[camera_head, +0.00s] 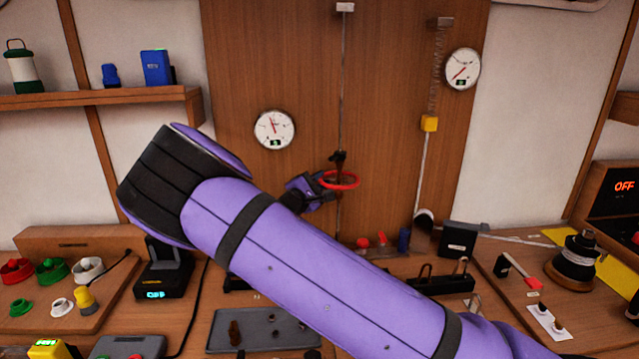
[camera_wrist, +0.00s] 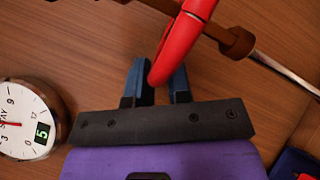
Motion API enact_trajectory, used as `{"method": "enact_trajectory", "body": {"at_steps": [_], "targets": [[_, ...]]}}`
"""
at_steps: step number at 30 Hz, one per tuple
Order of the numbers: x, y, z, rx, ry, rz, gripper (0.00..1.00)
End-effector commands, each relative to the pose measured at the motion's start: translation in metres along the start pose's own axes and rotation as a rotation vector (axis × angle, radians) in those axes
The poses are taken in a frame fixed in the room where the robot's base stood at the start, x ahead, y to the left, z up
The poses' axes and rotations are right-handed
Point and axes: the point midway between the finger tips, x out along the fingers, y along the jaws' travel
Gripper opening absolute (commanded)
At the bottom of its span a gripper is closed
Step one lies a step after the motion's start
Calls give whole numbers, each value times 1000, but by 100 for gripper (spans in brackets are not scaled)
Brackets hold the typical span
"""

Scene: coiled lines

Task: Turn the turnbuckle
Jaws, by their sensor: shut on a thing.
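The turnbuckle has a red ring (camera_head: 341,181) around a dark brown body (camera_head: 338,162) on a thin vertical rod in front of the wooden back panel. In the wrist view, the red ring (camera_wrist: 187,38) enters between the blue fingers, with the brown body (camera_wrist: 232,42) behind it and to the right. My gripper (camera_head: 322,186) reaches the ring from its left side. In the wrist view, my gripper (camera_wrist: 162,82) is shut on the ring's rim. The far part of the ring lies outside the wrist view.
A round gauge (camera_head: 274,129) hangs left of the rod and also shows in the wrist view (camera_wrist: 20,122). A grey tray (camera_head: 262,332) and several tools stand on the bench below.

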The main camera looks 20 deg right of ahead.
Motion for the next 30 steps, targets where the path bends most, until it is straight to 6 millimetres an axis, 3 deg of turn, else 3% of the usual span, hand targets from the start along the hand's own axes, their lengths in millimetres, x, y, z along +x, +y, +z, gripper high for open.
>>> {"method": "enact_trajectory", "body": {"at_steps": [1, 15, 30], "targets": [[4, 7, 0, 2, -38, -10, 0], [20, 7, -4, -63, -282, -160, 0], [22, 8, -4, -77, -335, -190, 0]]}}
